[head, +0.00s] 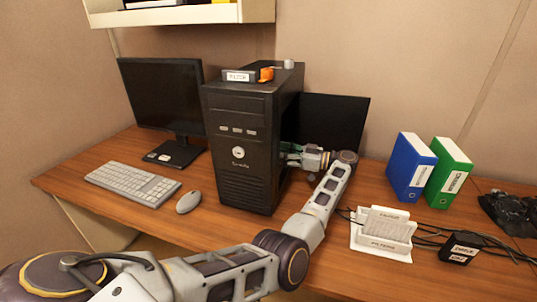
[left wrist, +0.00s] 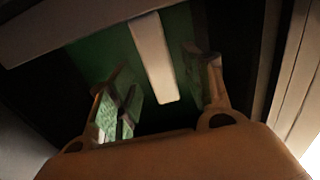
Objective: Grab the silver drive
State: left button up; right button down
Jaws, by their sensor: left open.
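A pale silver-grey bar, which looks like the silver drive (left wrist: 152,57), shows inside the computer case in the left wrist view, in front of a green board (left wrist: 92,48). My left gripper (left wrist: 160,88) is open, with one finger on each side of the bar's lower end. I cannot tell if either finger touches it. In the head view my left arm curves around the right side of the black computer tower (head: 236,150), and the left gripper (head: 291,155) reaches into its side. The drive is hidden there. My right gripper is not in view.
A labelled box (head: 241,76) and an orange item (head: 266,74) lie on the tower. A monitor (head: 155,95), keyboard (head: 132,183) and mouse (head: 188,202) stand left. Blue (head: 410,167) and green (head: 448,170) binders, a white tray (head: 380,251) and cables are right.

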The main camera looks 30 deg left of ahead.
pick_arm(q)
jog(key=shift+x, duration=1.85)
jog(key=shift+s+f, duration=0.1)
grip_shut()
